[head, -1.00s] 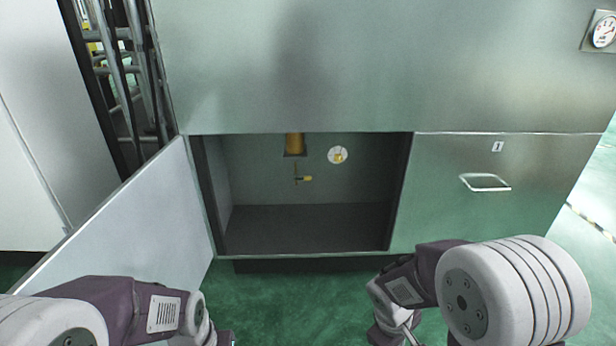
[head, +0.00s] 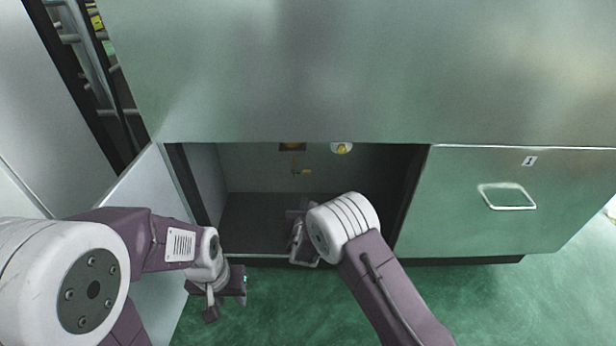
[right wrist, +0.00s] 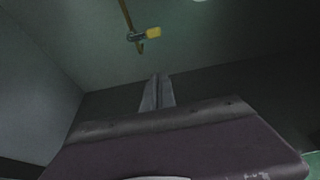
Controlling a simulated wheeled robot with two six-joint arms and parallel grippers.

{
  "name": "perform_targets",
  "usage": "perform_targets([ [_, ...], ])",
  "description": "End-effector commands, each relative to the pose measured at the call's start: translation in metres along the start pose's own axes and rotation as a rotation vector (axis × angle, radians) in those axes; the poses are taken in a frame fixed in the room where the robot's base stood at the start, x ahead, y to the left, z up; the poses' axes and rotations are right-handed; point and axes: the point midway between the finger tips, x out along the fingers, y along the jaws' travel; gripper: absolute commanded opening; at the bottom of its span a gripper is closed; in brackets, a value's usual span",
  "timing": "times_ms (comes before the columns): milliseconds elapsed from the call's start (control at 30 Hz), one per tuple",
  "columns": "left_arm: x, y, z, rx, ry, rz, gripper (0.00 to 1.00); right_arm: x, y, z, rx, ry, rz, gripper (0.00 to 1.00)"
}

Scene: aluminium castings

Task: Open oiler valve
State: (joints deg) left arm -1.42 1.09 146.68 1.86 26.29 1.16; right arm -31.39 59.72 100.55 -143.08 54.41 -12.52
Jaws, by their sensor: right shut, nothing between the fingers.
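The oiler valve, with a small yellow handle (head: 306,172) on a thin brass pipe, is on the back wall inside the open cabinet compartment. In the right wrist view the yellow handle (right wrist: 152,33) points right, beyond and above my fingers. My right gripper (right wrist: 157,92) is shut and empty, inside the compartment mouth, apart from the valve. In the head view my forearm and wrist partly hide it. My left gripper (head: 226,294) hangs outside the compartment near the open door, low at left; its finger gap is not clear.
The open door (head: 140,215) stands at left of the compartment. A closed panel with a handle (head: 508,197) is at right. The upper cabinet edge overhangs the opening. A round white fitting with a yellow centre (head: 341,148) is right of the valve. The compartment floor (head: 255,215) is bare.

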Motion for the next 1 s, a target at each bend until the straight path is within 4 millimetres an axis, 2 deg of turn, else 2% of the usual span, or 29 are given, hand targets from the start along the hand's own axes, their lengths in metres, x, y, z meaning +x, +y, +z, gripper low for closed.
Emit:
perform_targets([
  [267, 0.006, 0.000, 0.001, 0.000, 0.000, 0.000, 0.36, 0.006, -0.001, -0.003, 0.003, 0.001, -0.004, 0.00],
  [367, 0.018, 0.000, 0.002, 0.000, 0.000, 0.000, 0.36, 0.022, -0.002, -0.005, 0.006, -0.001, -0.005, 0.00],
  [733, 0.070, -0.001, 0.007, 0.000, 0.000, 0.000, 0.36, 0.102, -0.003, -0.007, 0.007, -0.001, -0.005, 0.00],
  [800, 0.073, -0.001, 0.008, 0.000, 0.000, 0.000, 0.36, 0.099, -0.002, 0.009, 0.007, -0.004, -0.003, 0.00],
  [1000, 0.081, -0.002, 0.008, 0.000, 0.000, 0.000, 0.36, 0.089, -0.002, 0.032, 0.005, 0.000, -0.004, 0.00],
])
